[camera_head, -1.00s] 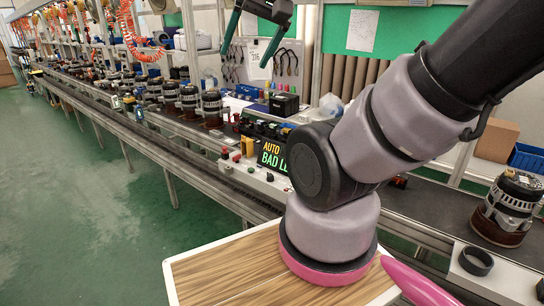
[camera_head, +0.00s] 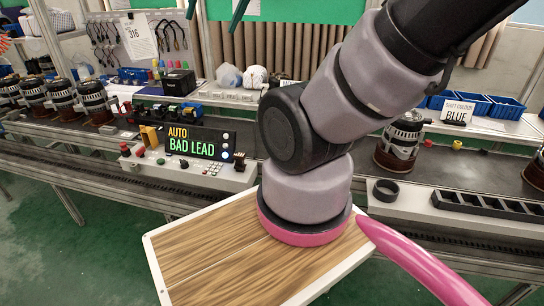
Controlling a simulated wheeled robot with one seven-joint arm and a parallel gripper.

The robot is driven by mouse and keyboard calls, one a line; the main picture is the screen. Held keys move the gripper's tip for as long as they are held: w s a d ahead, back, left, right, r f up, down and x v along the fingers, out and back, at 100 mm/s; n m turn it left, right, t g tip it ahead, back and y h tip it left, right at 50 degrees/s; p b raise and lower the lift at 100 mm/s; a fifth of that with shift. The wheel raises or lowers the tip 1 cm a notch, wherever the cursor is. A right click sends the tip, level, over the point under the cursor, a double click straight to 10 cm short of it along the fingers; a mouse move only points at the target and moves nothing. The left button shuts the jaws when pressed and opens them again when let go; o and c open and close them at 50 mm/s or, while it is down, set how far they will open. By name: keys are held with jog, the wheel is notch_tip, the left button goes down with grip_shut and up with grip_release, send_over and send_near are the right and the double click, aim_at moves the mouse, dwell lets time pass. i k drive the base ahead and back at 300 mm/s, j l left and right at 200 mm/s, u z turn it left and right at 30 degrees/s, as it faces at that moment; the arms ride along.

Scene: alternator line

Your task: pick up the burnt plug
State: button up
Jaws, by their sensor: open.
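I cannot pick out a burnt plug in the head view; any plug is too small or hidden. Several dark leads (camera_head: 150,38) hang on the pegboard at the back left, and their ends are too small to judge. A display (camera_head: 195,143) on the line reads "AUTO BAD LEAD". Only the dark green fingertips of my gripper (camera_head: 214,14) show at the top edge, apart from each other with nothing seen between them. They are high above the line, to the right of the hanging leads in the picture.
Alternators (camera_head: 92,100) stand on the conveyor at the left, another (camera_head: 399,143) at the right. A button panel (camera_head: 190,176) is below the display. A black box (camera_head: 180,84), blue bins (camera_head: 472,102) and a "SHIFT COLOUR BLUE" sign (camera_head: 457,111) stand behind. Green floor at the left is clear.

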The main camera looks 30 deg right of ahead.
aim_at(239, 158)
jog(key=z, duration=0.5)
jog(key=j+z, duration=0.35)
jog(key=k+j+z, duration=0.1)
jog(key=j+z, duration=0.25)
jog(key=k+j+z, duration=0.1)
jog(key=z, duration=0.25)
jog(key=j, duration=0.1)
